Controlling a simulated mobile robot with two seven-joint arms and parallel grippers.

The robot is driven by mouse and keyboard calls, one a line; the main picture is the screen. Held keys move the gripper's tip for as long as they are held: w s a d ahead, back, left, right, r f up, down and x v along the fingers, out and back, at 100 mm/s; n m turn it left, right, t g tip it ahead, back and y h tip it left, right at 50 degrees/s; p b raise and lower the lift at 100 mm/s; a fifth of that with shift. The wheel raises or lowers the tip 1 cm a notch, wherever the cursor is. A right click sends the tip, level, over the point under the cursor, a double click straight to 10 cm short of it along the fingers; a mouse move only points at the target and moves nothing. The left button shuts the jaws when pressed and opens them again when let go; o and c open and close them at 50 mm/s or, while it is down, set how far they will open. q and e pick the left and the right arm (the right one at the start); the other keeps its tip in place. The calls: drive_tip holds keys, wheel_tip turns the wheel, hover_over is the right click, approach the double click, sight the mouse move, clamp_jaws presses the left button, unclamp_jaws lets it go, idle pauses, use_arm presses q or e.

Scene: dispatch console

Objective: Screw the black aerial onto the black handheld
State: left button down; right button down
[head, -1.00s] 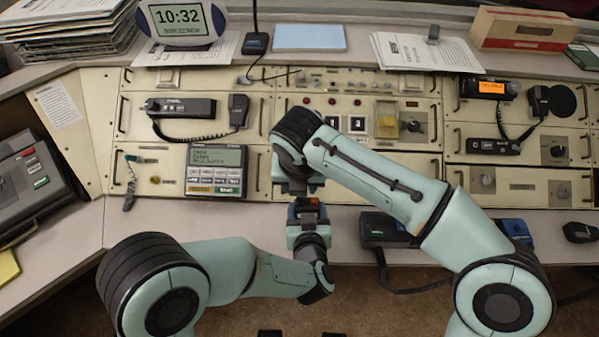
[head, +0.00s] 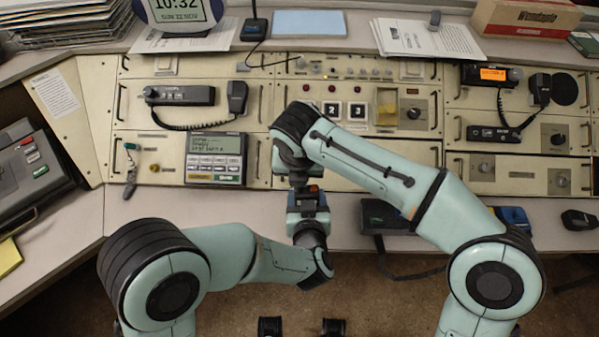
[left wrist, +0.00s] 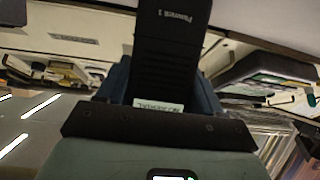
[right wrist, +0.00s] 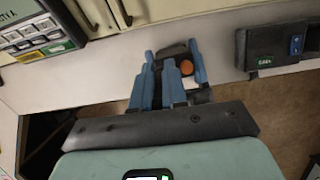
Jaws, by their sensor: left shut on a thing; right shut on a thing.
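The black handheld (left wrist: 170,45), marked with a "NO AERIAL" label, is held between the blue fingers of my left gripper (head: 307,197), which is shut on it. In the right wrist view, the handheld's dark top with an orange knob (right wrist: 187,68) shows just beyond the fingers. My right gripper (right wrist: 172,75) is shut, pointing down right above the handheld. The black aerial lies hidden between its fingers, and I cannot tell whether it touches the handheld's socket.
The console with a keypad unit (head: 215,158) lies behind my grippers. A dark box with a strap (head: 385,216) sits on the desk edge to the right; a small black device (head: 579,220) lies farther right. The desk left of the grippers is clear.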

drive_tip(key=m, duration=0.2)
drive_tip(key=shift+m+h, duration=0.4)
drive_tip(key=m+h, duration=0.1)
drive_tip(key=m, duration=0.3)
drive_tip(key=shift+s+m+g, duration=0.1)
drive_tip(key=shift+m+g, duration=0.2)
drive_tip(key=shift+g, duration=0.1)
drive_tip(key=m+g+h, duration=0.1)
drive_tip(key=m, duration=0.4)
drive_tip(key=shift+d, duration=0.15)
drive_tip(key=m, duration=0.2)
drive_tip(key=shift+f+m+g, duration=0.1)
drive_tip(key=shift+m+g, duration=0.2)
drive_tip(key=shift+g, duration=0.1)
drive_tip(key=m, duration=0.2)
drive_tip(key=shift+s+m+g, duration=0.1)
drive_tip(key=shift+m+g, duration=0.2)
drive_tip(key=m+g, duration=0.1)
drive_tip(key=m, duration=0.4)
drive_tip(key=shift+s, duration=0.1)
drive_tip(key=m+g, duration=0.1)
drive_tip(key=m, duration=0.4)
drive_tip(key=shift+s+y, duration=0.15)
drive_tip(key=shift+y, duration=0.25)
drive_tip(key=m+g, duration=0.1)
drive_tip(key=m, duration=0.2)
drive_tip(key=shift+y, duration=0.3)
drive_tip(key=c, duration=1.1)
unclamp_jaws()
